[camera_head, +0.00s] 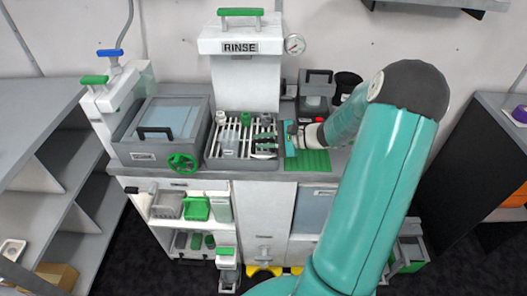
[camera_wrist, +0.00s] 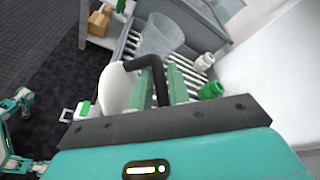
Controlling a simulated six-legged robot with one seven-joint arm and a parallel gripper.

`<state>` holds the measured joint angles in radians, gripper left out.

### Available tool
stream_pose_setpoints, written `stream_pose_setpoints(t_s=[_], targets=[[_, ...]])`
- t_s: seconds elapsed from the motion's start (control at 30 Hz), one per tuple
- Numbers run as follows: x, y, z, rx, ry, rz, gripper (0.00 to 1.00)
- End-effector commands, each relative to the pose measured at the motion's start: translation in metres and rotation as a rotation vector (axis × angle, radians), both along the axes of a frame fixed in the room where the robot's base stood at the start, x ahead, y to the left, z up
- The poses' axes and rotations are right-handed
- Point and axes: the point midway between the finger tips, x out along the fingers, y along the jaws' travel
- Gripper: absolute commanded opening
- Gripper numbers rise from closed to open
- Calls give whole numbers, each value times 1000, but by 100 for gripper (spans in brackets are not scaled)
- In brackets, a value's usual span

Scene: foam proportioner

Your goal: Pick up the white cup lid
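The white cup lid appears to be the small white capped piece (camera_head: 246,118) at the back of the slatted rinse rack; it also shows in the wrist view (camera_wrist: 205,60), right of a clear cup (camera_wrist: 160,35). A green lid (camera_wrist: 210,89) of similar form stands nearer me on the rack. My gripper (camera_head: 263,148) is over the right side of the rack, in front of the lids and apart from them. In the wrist view the gripper (camera_wrist: 165,85) partly covers a white rounded shape I cannot identify.
The white rinse column (camera_head: 245,85) rises behind the rack. A grey lidded tank (camera_head: 165,115) with a green wheel stands left of it. A ribbed green mat (camera_head: 313,163) and grey containers (camera_head: 316,88) are on the right.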

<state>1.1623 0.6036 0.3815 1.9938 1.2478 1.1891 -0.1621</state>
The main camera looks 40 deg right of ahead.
Motion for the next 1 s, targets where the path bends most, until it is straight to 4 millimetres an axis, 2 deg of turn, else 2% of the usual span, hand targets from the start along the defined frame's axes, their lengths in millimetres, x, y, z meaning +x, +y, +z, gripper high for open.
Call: stream_pose_setpoints(t_s=[0.23,0.27,0.33,0.37,0.77,0.87,1.0], targets=[[2,2,-1,0,0,0,18],[2,2,-1,0,0,0,16],[2,2,-1,0,0,0,2],[2,2,-1,0,0,0,0],[2,2,3,-1,-1,0,0],[3,2,9,-2,-1,0,0],[2,2,30,-4,-2,1,0]])
